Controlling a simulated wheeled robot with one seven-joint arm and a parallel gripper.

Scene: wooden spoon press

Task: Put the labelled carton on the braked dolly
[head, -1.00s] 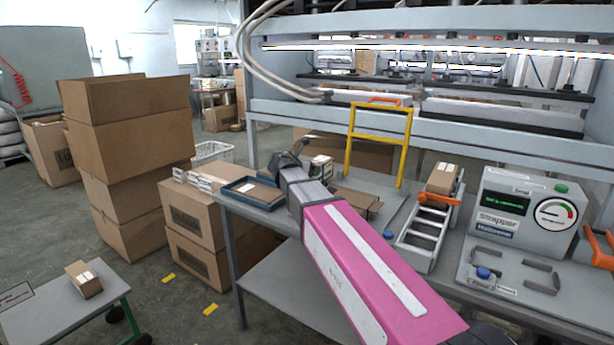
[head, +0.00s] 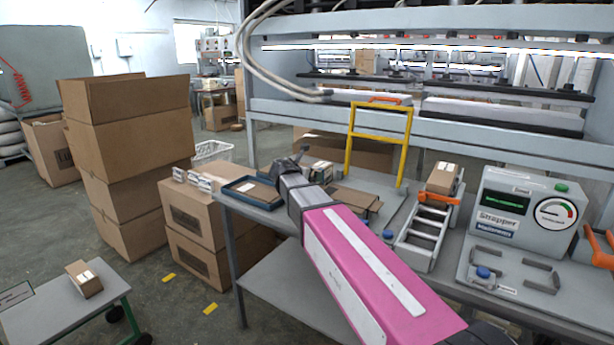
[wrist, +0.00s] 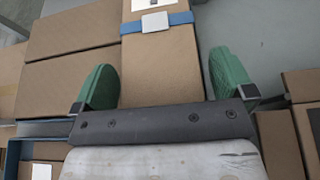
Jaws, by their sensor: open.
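A brown carton with a blue strap, a buckle and a white label (wrist: 160,62) lies between the two green fingers of my gripper (wrist: 164,72) in the wrist view. The fingers are apart, with a visible gap on the right side. In the head view my gripper (head: 293,163) is low over the left part of the bench, and a small carton (head: 321,171) shows just behind it, partly hidden. A low grey-topped cart with green legs and dark wheels, apparently the dolly (head: 60,318), stands at bottom left. Another small labelled carton (head: 84,279) is on it.
A blue tray (head: 238,202) and flat cardboard (head: 355,197) lie near my gripper. A yellow frame (head: 380,108) stands behind. A roller ramp (head: 423,238) holds a carton (head: 443,178). Stacked boxes (head: 140,120) stand left; floor between bench and cart is mostly clear.

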